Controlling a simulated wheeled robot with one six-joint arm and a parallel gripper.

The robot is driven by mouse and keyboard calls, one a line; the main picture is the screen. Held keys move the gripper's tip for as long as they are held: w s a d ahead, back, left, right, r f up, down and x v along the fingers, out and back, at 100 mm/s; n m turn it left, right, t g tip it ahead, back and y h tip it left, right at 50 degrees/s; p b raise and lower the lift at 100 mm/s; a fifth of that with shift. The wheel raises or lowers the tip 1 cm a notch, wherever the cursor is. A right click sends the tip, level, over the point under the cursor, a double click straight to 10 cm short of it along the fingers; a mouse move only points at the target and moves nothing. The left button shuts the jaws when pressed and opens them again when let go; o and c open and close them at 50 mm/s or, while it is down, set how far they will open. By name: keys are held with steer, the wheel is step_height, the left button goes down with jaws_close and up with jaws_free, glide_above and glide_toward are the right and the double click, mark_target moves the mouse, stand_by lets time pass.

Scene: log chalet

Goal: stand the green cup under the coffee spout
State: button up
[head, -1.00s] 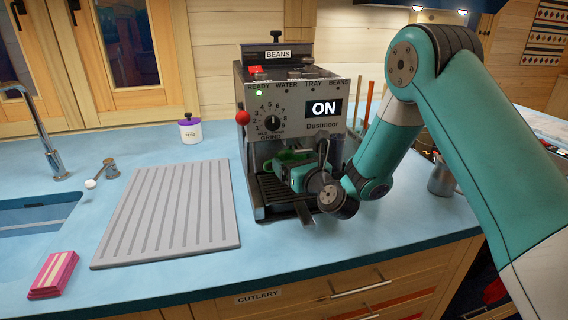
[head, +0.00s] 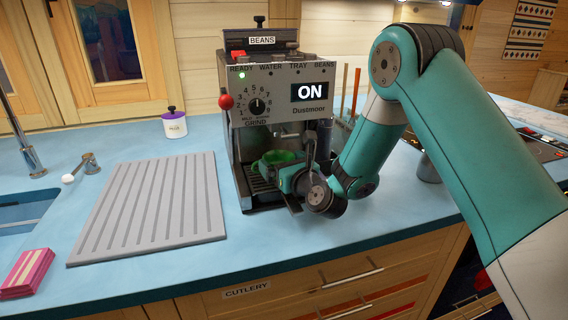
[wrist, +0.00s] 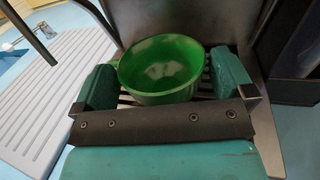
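The green cup (head: 277,158) stands upright on the slatted drip tray (head: 262,187) of the coffee machine (head: 282,128), inside its bay. In the wrist view the cup (wrist: 161,68) is empty, its open top facing up. My gripper (head: 284,178) is low at the front of the bay. In the wrist view my gripper (wrist: 163,80) has its green fingers spread on both sides of the cup, with tray slats showing in gaps beside its lower body. The spout is hidden in both views, so I cannot tell how exactly the cup lines up with it.
The machine's display reads ON, with a green light under READY. A pink block (head: 27,273), a white pot (head: 174,124) and a tap (head: 25,150) are farther left. A metal container (head: 428,168) stands behind my arm.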

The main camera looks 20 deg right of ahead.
steer(key=shift+r, duration=0.15)
steer(key=b+v, duration=1.1)
steer(key=shift+d, duration=0.1)
steer(key=shift+s, duration=0.5)
steer(key=s+a+n+g+y, duration=0.6)
steer(key=s+a+n+g, duration=0.6)
steer(key=n, duration=1.2)
steer(key=s+d+f+n+g+h, duration=0.1)
steer(key=s+d+n+g+h, duration=0.1)
steer(key=s+n, duration=0.5)
steer(key=s+d+f+n+g+h, duration=0.1)
steer(key=s+d+n+g+h, duration=0.2)
steer(key=s+n, duration=0.5)
steer(key=shift+d+f+n+g+h, duration=0.2)
steer(key=shift+f+n+g+h, duration=0.15)
steer(key=shift+n, duration=0.45)
